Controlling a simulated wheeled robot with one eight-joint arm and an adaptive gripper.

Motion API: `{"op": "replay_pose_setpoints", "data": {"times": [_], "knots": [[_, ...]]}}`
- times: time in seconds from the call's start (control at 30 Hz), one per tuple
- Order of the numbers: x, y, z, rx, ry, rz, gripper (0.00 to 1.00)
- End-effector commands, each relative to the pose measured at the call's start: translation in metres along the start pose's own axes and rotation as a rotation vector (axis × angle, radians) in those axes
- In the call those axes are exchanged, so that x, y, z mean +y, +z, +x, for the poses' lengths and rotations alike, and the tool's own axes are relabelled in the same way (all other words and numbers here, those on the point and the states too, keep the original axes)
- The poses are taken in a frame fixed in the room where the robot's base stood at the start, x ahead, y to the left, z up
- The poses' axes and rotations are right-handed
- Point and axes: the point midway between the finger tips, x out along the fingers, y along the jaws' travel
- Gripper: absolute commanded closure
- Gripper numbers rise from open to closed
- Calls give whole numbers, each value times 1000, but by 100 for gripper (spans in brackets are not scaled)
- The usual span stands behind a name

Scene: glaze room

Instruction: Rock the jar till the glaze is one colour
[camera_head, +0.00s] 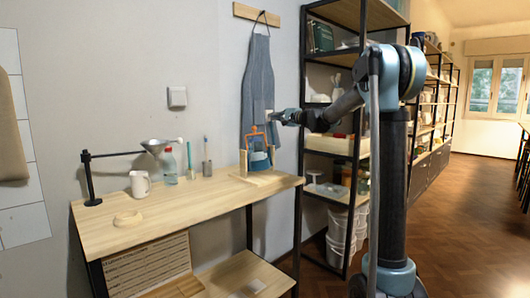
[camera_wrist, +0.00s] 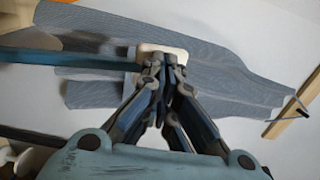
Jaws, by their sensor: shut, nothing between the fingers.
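A blue jar (camera_head: 259,160) sits low in a pale wooden stand (camera_head: 272,178) at the right end of the table. An orange frame (camera_head: 254,131) rises above it. The glaze's colour cannot be told. My gripper (camera_head: 277,116) is above and a little right of the frame, in front of the hanging apron (camera_head: 258,85). In the wrist view my gripper (camera_wrist: 165,62) has its fingertips together with nothing held. A pale rounded block (camera_wrist: 162,52) shows just beyond the fingertips; I cannot tell whether they touch it. The apron (camera_wrist: 225,85) fills much of that view.
The wooden table (camera_head: 180,205) also holds a white mug (camera_head: 140,184), a clear bottle (camera_head: 170,168), a funnel on a stand (camera_head: 155,146) and a pale ring (camera_head: 128,219). A shelf rack (camera_head: 302,150) stands close on the right. The table's front middle is clear.

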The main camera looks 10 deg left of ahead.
Motion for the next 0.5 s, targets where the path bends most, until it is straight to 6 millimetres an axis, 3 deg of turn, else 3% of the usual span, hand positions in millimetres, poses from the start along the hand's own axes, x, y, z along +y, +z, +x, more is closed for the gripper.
{"op": "replay_pose_setpoints", "data": {"times": [0.17,0.5], "knots": [[1,0,3,0,0,0,100],[9,0,31,0,0,0,100]]}}
